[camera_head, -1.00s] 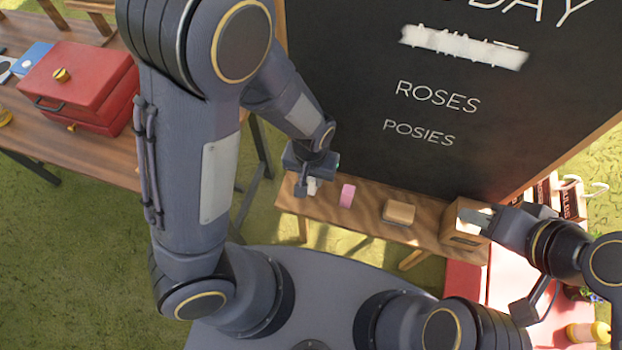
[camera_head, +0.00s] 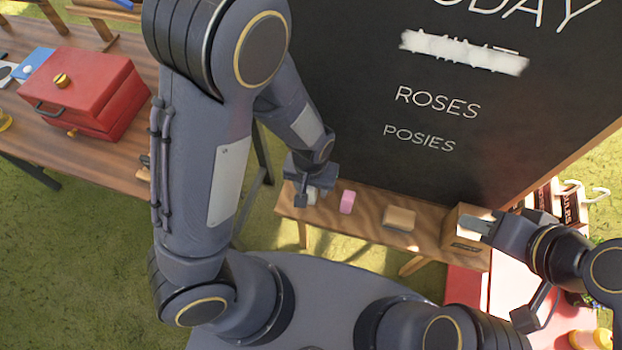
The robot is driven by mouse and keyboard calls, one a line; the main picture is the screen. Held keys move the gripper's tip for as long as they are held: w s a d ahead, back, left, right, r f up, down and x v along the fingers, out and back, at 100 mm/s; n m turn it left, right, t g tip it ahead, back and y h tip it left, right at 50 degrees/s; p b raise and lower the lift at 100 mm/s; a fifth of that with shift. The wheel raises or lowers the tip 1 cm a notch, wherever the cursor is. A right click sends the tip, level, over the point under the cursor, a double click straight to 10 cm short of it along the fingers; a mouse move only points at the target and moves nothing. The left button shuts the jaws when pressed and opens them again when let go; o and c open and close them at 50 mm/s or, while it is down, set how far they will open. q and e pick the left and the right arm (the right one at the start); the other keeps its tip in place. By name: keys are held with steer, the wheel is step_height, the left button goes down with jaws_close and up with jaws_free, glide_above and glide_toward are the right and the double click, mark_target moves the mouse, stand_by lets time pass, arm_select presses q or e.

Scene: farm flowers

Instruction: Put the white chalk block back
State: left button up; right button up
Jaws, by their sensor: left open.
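The white chalk block (camera_head: 312,196) stands at the left end of the wooden ledge (camera_head: 369,212) below the blackboard. My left gripper (camera_head: 305,190) is open and right at the chalk, hiding part of it; I cannot tell whether the fingers touch it. A pink chalk block (camera_head: 347,201) stands on the ledge to the right of the white one. My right gripper (camera_head: 478,226) is at the right end of the ledge, in front of a small cardboard box (camera_head: 463,247). A pale piece shows at its fingertips; I cannot tell whether it is held.
A tan eraser-like block (camera_head: 399,218) lies on the ledge. The blackboard (camera_head: 370,90) rises behind, with ROSES, POSIES and a smeared line. A red box (camera_head: 85,90) stands on the table at left. Open grass lies between table and ledge.

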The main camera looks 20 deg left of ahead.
arm_select(q)
step_height(320, 180, up, 12)
steer(key=p, duration=0.2)
steer(key=s+a+r+n+t+h, duration=0.2)
steer(key=s+a+r+t, duration=0.3)
steer(key=s+a+r, duration=0.5)
steer(key=shift+s+a+r+h, duration=0.25)
steer(key=shift+a+r+h, duration=0.2)
steer(key=shift+h, duration=0.45)
stand_by(0.5)
